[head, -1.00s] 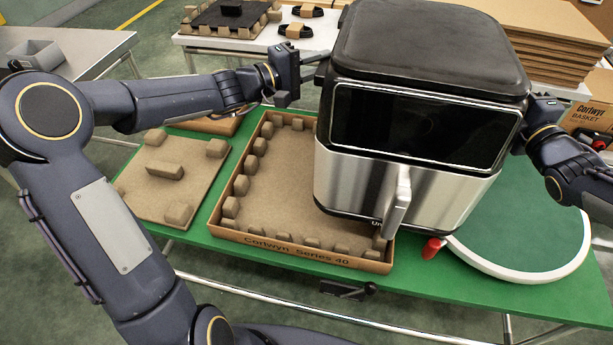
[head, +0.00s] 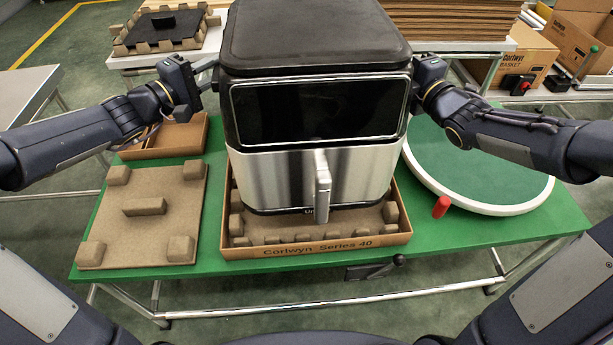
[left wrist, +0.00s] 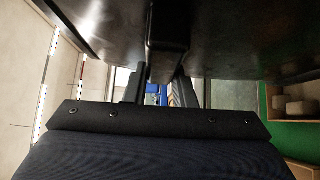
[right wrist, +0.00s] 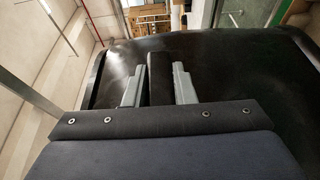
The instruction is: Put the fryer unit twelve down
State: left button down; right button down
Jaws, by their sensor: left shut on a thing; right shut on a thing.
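The fryer unit (head: 270,178) is a large black and steel box with a dark front panel and a steel handle. It hangs upright between my grippers, over the cardboard tray (head: 300,248) marked Cortwyn Series 40, and hides the tray's back part. Whether its base touches the tray's padding is hard to tell. My left gripper (head: 207,78) is shut on its left side. In the left wrist view the fingers (left wrist: 157,85) close on a dark tab. My right gripper (head: 418,82) is shut on its right side, and the right wrist view shows the fingers (right wrist: 158,82) on a dark tab.
A padded board (head: 145,235) lies left of the tray, with a small open box (head: 170,152) behind it. A round green turntable with white rim (head: 470,209) and a red knob (head: 441,206) stand on the right. Green table (head: 490,235) shows between.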

jog(key=shift+d, duration=0.1)
dwell(0.4)
